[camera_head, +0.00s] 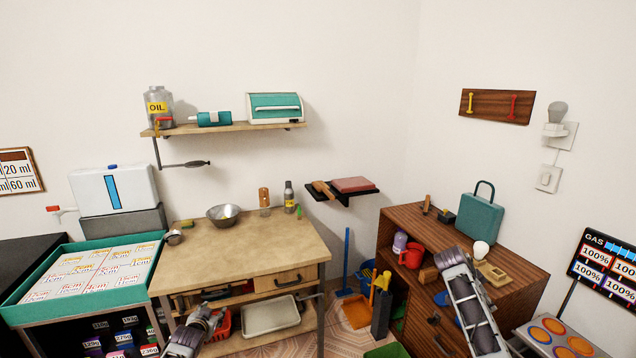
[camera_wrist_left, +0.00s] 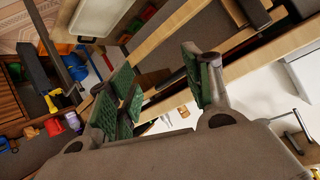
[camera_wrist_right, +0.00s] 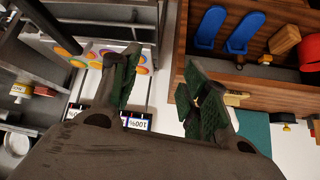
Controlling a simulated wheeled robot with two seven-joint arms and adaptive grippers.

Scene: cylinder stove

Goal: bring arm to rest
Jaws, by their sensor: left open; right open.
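My left gripper (camera_head: 205,318) is low in front of the wooden table in the head view. In the left wrist view its green-padded fingers (camera_wrist_left: 165,95) are apart with nothing between them. My right arm shows in front of the brown cabinet at the right of the head view, and its fingertips are hard to make out there. In the right wrist view the right gripper (camera_wrist_right: 158,90) has its green-padded fingers apart and empty. Neither gripper holds anything.
The wooden table (camera_head: 250,248) carries a metal bowl (camera_head: 223,214). A stove (camera_head: 560,340) stands at the lower right. A teal-edged tray of cards (camera_head: 150,270) is at left.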

